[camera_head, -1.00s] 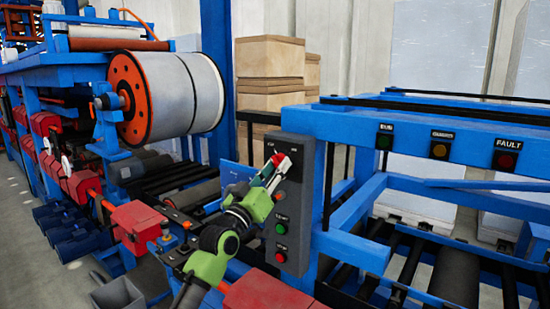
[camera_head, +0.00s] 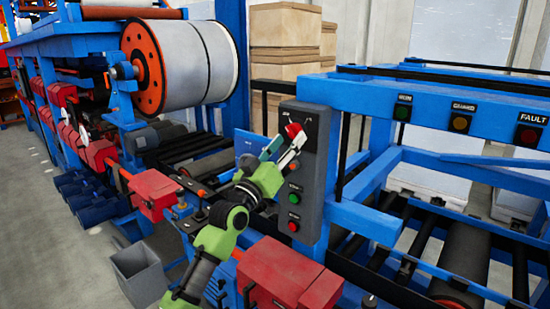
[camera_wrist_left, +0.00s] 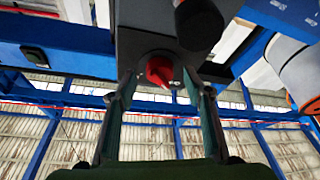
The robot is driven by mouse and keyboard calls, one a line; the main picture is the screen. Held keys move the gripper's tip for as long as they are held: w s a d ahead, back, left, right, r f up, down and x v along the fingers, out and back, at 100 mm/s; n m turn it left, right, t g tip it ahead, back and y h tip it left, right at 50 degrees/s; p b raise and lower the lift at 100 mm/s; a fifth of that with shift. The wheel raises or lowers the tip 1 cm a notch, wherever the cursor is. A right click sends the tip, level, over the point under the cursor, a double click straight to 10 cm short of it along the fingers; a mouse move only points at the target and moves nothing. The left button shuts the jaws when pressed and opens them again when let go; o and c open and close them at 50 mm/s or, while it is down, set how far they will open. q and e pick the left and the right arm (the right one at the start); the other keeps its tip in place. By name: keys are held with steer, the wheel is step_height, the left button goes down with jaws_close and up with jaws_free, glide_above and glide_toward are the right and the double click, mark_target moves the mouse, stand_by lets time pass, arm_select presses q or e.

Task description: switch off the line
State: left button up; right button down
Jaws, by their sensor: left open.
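A grey control panel (camera_head: 318,160) stands upright at the middle of the head view. A red rotary knob (camera_head: 293,130) sits near its top, with a green button (camera_head: 294,198) and a red button (camera_head: 294,226) lower down. My left gripper (camera_head: 285,148) is open in front of the knob, its fingertips close to it. In the left wrist view the red knob (camera_wrist_left: 160,70) shows between and beyond the two spread fingers of my left gripper (camera_wrist_left: 160,88). Contact cannot be told. My right gripper is not in view.
Blue frame rails with green, amber and red FAULT lamps (camera_head: 529,136) run to the right. A large roll (camera_head: 200,65) and red machine units (camera_head: 155,194) stand to the left. A red box (camera_head: 285,273) lies below the panel. A grey bin (camera_head: 139,274) stands on the floor.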

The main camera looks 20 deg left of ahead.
arm_select(q)
steer(key=v, duration=1)
